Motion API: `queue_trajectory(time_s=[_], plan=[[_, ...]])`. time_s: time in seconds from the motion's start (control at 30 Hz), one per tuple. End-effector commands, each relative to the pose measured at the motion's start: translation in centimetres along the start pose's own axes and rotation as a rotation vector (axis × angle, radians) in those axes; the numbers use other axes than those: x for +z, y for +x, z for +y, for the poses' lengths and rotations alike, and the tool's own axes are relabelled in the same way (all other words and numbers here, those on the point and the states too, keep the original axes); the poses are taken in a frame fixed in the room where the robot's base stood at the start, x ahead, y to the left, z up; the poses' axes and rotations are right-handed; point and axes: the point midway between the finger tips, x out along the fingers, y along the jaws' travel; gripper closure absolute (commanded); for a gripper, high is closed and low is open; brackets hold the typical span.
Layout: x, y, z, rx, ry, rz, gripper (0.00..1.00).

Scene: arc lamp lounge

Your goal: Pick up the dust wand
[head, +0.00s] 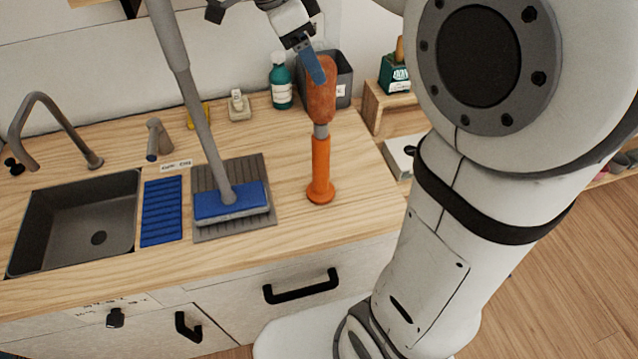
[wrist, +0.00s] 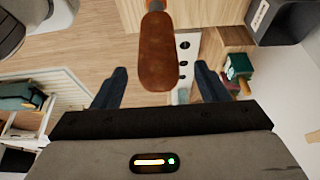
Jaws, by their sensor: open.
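The dust wand (head: 321,165) stands upright on the wooden counter, with an orange handle and base and a rusty-brown head on top. My gripper (head: 316,72) is at the wand's head, and one blue finger overlaps it in the head view. In the wrist view my gripper (wrist: 160,70) is open, with its dark fingers apart on either side. The brown head of the wand (wrist: 158,50) shows between them, with a gap on both sides. The wand's lower part is cut off at the top of the wrist view.
Left of the wand, a grey-poled mop with a blue head (head: 215,203) stands on a grey mat (head: 253,172). Behind are a grey bin (head: 343,75) and a teal bottle (head: 281,82). A sink (head: 85,215) is at left. The counter's front right is clear.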

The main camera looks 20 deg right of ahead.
Motion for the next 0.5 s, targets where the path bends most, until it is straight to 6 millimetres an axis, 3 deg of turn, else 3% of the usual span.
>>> queue_trajectory(time_s=[0.33, 0.5], plan=[[0.0, 4.6, 0.3, 0.003, -0.001, 0.0, 0.33], [0.1, 5.8, 0.2, 0.0, -0.002, -0.001, 0.33]])
